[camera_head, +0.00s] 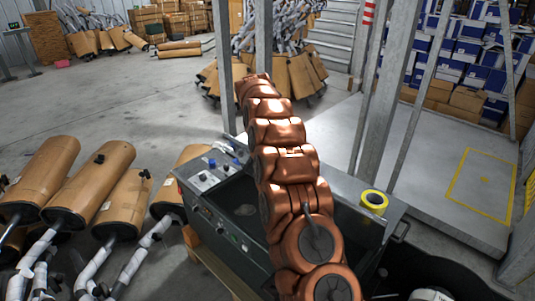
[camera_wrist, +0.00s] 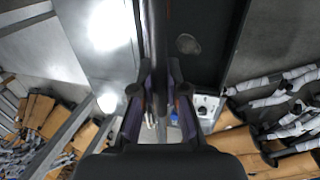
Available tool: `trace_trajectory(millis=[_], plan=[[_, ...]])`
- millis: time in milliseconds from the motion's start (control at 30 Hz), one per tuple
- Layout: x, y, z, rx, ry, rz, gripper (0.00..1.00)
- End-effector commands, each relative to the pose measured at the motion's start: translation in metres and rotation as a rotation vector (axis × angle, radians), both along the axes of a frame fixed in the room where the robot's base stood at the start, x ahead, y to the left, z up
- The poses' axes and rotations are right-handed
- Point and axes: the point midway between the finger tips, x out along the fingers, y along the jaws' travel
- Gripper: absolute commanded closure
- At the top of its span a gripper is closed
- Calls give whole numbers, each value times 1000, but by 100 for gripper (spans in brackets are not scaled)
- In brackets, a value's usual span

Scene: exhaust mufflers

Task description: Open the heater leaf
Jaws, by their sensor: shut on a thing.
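The heater is a dark grey metal cabinet (camera_head: 222,229) in the middle of the head view, with a dark open interior and an oval patch inside. Its control panel (camera_head: 208,173) has knobs and also shows in the wrist view (camera_wrist: 207,104). My copper-coloured arm reaches over the cabinet and hides part of it. My gripper (camera_wrist: 158,92) is seen in the wrist view, its fingers shut on the heater leaf (camera_wrist: 154,40). The leaf shows as a narrow dark strip, nearly edge-on. The dark interior lies to its right. The gripper and the leaf are hidden in the head view.
A yellow tape roll (camera_head: 374,201) sits on the cabinet's right part. Cardboard-wrapped mufflers (camera_head: 84,187) lie left of the cabinet. Steel posts (camera_head: 388,92) stand behind it. Open concrete floor (camera_head: 125,104) lies at the back left; blue-and-white boxes (camera_head: 470,52) are stacked back right.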

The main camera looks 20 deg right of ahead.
Motion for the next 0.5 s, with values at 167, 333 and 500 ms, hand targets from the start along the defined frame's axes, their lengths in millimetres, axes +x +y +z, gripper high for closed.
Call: trace_trajectory(millis=[167, 333, 500], plan=[[0, 0, 0, 0, -2, 1, 71], [0, 0, 0, 0, -1, 0, 61], [0, 0, 0, 0, -1, -1, 61]])
